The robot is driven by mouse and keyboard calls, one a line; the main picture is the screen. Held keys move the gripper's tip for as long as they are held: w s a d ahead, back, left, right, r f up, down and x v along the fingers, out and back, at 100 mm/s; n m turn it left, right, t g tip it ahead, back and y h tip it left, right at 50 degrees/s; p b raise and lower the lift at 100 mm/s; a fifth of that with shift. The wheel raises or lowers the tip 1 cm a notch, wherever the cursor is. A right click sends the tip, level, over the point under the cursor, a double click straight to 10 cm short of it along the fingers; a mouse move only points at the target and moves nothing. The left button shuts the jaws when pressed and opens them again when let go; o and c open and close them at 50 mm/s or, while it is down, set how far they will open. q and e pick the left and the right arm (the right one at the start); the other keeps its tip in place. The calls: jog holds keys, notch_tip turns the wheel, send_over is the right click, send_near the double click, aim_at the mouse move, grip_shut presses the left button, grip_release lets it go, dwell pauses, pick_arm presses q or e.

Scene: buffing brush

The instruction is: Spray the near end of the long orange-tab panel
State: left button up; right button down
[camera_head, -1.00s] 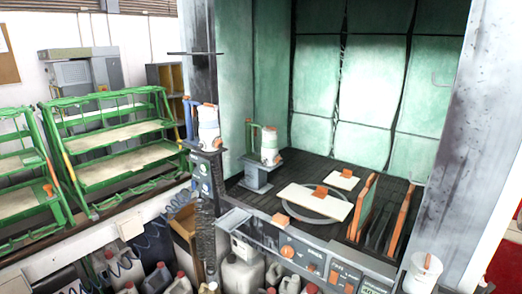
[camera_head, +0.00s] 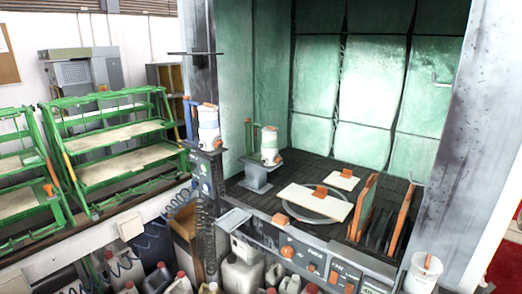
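The long pale panel (camera_head: 335,208) lies flat on a round grey turntable (camera_head: 308,215) inside the booth. An orange tab (camera_head: 321,190) stands on its far side. A shorter pale panel (camera_head: 343,181) with its own orange tab lies behind it. A sprayer with a white cup and blue handle (camera_head: 208,125) stands on a post at the booth's left front. Another with a white cup and green handle (camera_head: 269,148) stands on a grey bracket inside the booth's left side. Neither of my grippers is in view.
A rack with orange-edged uprights (camera_head: 364,207) stands right of the long panel. A control panel (camera_head: 325,265) runs along the booth's front, with a white pot (camera_head: 422,272) at its right. Several jugs (camera_head: 242,272) stand below. Green shelving (camera_head: 110,145) is at left.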

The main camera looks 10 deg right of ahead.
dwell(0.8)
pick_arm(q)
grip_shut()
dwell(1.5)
